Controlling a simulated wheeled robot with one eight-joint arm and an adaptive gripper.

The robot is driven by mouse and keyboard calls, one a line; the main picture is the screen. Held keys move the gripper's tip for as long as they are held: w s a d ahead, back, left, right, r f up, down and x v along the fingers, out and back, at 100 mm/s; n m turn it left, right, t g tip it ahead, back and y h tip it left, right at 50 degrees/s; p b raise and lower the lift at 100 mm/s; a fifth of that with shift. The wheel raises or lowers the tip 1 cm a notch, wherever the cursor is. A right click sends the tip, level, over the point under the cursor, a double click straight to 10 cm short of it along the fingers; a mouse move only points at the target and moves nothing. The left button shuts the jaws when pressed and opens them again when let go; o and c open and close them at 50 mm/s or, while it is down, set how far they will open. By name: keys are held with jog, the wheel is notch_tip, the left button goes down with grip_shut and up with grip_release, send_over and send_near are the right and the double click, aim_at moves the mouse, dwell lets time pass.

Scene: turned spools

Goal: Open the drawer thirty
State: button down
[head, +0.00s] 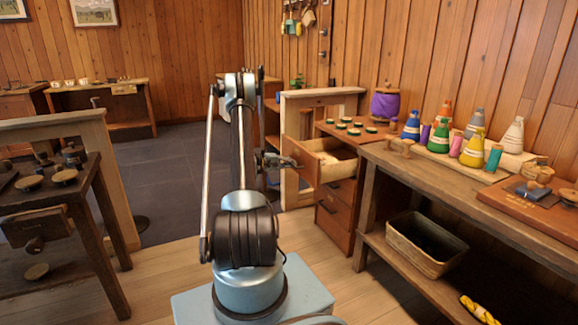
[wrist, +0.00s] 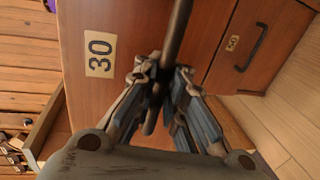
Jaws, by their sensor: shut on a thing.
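Drawer thirty (head: 330,172) is the top drawer of a wooden cabinet on the right in the head view. It stands pulled out, with its pale inside showing. In the wrist view its brown front (wrist: 110,95) carries a cream label (wrist: 100,53) reading 30. My gripper (wrist: 160,84) is shut on the dark bar handle (wrist: 178,30) of this drawer. In the head view my gripper (head: 284,161) is small, at the drawer's front, and its hold on the handle is hard to make out there.
A closed lower drawer (head: 332,208) with a dark handle (wrist: 252,46) is below. A workbench (head: 430,180) with coloured thread cones stands to the right, with a basket (head: 425,243) beneath. A dark table (head: 80,200) is at left. Floor lies open in front of the cabinet.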

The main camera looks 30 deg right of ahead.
jog(key=shift+w, duration=0.1)
jog(key=c, duration=1.7)
grip_release()
jog(key=shift+o, duration=0.2)
jog(key=shift+a, duration=0.1)
jog(key=v, duration=1.1)
jog(key=shift+a, duration=0.4)
